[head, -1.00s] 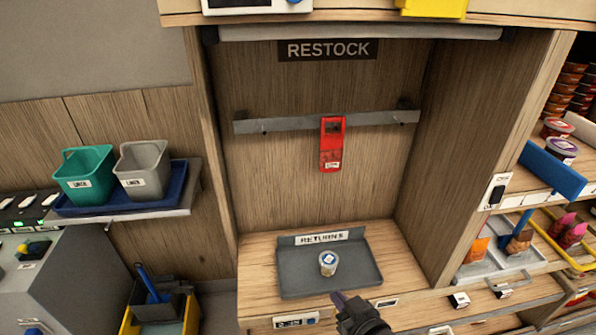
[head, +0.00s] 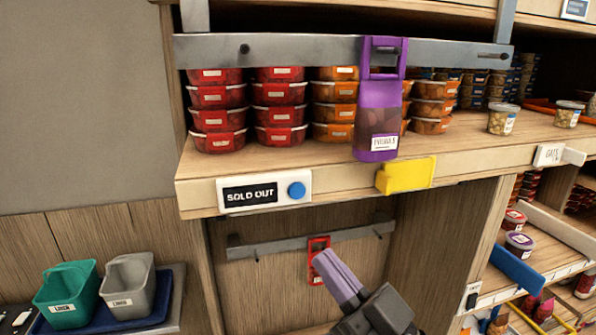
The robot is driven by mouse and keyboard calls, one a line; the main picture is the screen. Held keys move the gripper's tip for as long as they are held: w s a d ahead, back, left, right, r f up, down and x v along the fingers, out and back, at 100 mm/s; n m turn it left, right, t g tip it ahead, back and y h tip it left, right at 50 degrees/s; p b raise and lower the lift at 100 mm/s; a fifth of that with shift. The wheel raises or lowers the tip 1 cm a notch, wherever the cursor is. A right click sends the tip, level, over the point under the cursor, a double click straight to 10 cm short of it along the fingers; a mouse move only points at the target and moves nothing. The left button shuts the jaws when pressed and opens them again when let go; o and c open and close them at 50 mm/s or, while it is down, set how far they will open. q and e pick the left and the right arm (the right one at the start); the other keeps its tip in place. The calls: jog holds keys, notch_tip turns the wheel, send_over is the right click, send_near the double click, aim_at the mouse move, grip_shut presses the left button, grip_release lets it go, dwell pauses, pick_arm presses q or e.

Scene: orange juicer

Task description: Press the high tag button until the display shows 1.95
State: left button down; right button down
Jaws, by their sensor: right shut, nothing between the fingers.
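The high tag (head: 264,190) is a white box on the front edge of the upper shelf. Its black display reads "SOLD OUT". A round blue button (head: 296,190) sits at the right end of the tag. My right gripper (head: 326,262) is shut and empty, with purple fingers pointing up. It is below and a little right of the button, apart from it in the picture, and covers part of the niche. My left gripper is not in view.
A yellow clip (head: 405,175) is on the shelf edge right of the tag. A purple pouch (head: 378,115) hangs above it from a grey rail (head: 290,50). Red-lidded tubs (head: 218,110) stand behind. A red hanging item (head: 316,248) is behind my gripper.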

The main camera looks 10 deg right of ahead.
aim_at(297, 191)
jog(key=r, duration=0.1)
jog(key=s+r, duration=0.1)
jog(key=r+y, duration=0.1)
jog(key=shift+s+a+r+n, duration=0.1)
jog(key=shift+s+a+n, duration=0.15)
jog(key=shift+s+n, duration=0.05)
jog(key=w+b, duration=0.3)
jog(key=w, duration=0.6)
jog(key=shift+a, duration=0.1)
dwell(1.8)
jog(key=shift+w, duration=0.35)
